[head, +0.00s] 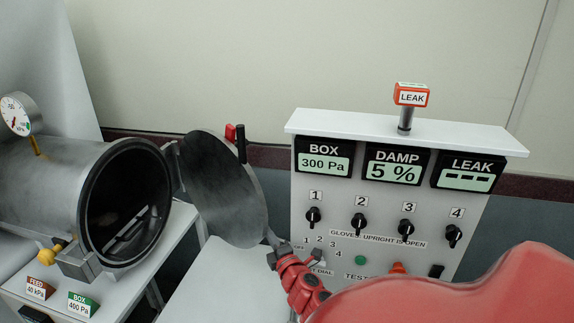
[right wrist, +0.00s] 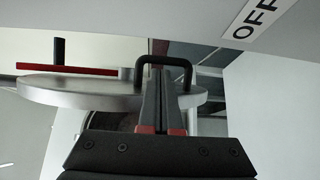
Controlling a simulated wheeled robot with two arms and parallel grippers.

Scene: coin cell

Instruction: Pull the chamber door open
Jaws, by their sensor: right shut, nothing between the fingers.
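The chamber (head: 60,190) is a grey metal cylinder lying on its side at the left of the head view, with its dark round mouth facing right. Its round door (head: 222,190) stands swung away from the mouth, which is uncovered. My right gripper (head: 271,241) is at the door's lower right edge. In the right wrist view the shut fingers (right wrist: 161,88) point at the door (right wrist: 75,90), their tips within the outline of its black loop handle (right wrist: 166,62). Nothing shows between them; contact with the handle is unclear. My left gripper is out of view.
A control panel (head: 390,216) with displays and black knobs stands right of the door, a LEAK lamp (head: 411,95) on top. A pressure gauge (head: 17,113) sits above the chamber. FEED (head: 41,287) and BOX (head: 83,303) tags stand below it. White bench surface (head: 215,285) is bare below the door.

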